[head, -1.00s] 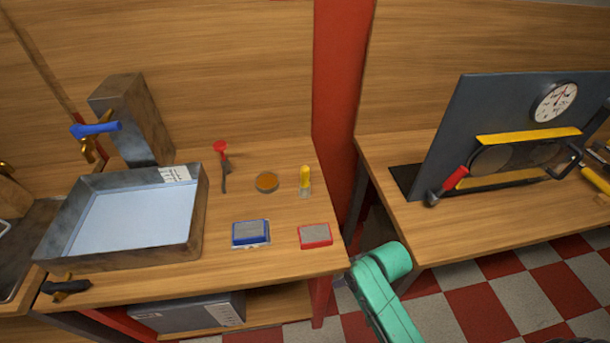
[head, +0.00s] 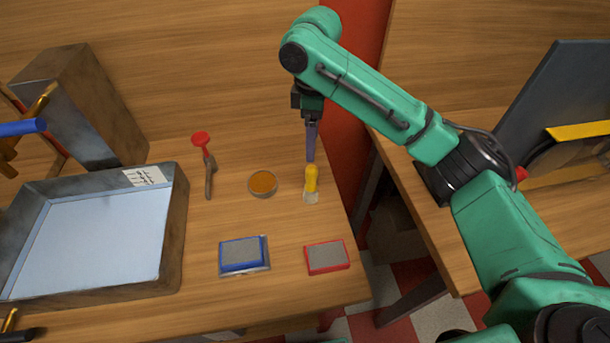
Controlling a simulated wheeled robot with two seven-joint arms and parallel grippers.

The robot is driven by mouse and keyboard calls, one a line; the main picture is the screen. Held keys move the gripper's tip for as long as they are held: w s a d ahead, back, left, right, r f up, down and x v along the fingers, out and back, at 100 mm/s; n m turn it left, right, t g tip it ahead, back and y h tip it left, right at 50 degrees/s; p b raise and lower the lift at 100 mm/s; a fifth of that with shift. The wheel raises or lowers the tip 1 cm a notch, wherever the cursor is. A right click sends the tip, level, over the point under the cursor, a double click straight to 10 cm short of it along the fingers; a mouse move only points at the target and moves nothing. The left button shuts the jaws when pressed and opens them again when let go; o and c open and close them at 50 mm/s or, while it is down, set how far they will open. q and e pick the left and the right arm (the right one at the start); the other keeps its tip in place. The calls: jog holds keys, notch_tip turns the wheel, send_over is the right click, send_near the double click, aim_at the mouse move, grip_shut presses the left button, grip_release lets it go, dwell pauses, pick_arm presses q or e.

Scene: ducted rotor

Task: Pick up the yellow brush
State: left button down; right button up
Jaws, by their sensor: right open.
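The yellow brush (head: 311,182) lies on the wooden table near its right edge, with its pale bristles toward the front. My right gripper (head: 311,158) points down at the handle end of the brush. It is open, and its fingers overlap the handle's end in the picture. I cannot tell whether they touch it. My left gripper is not in view.
A round orange tin (head: 263,183) lies just left of the brush. A red-headed tool (head: 206,160) lies further left. A blue-framed block (head: 243,255) and a red-framed block (head: 326,256) lie in front. A metal tray (head: 176,235) stands at left.

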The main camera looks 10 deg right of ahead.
aim_at(314, 166)
jog(key=f, duration=0.1)
jog(key=s+f, duration=0.1)
jog(key=f, duration=0.1)
jog(key=s+f, duration=0.1)
jog(key=shift+s+d+f, duration=0.15)
jog(key=shift+d+f, duration=0.05)
jog(key=shift+f, duration=0.2)
jog(key=f, duration=0.3)
jog(key=shift+w, duration=0.4)
jog(key=f, duration=0.1)
jog(key=f+p, duration=0.1)
jog(key=f, duration=0.2)
jog(key=shift+s+a+f, duration=0.1)
jog(key=shift+s+a, duration=0.15)
jog(key=shift+s, duration=0.05)
jog(key=shift+f, duration=0.35)
jog(key=shift+w+f, duration=0.1)
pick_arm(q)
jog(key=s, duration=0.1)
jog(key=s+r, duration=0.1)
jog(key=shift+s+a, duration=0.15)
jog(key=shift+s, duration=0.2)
pick_arm(e)
grip_shut()
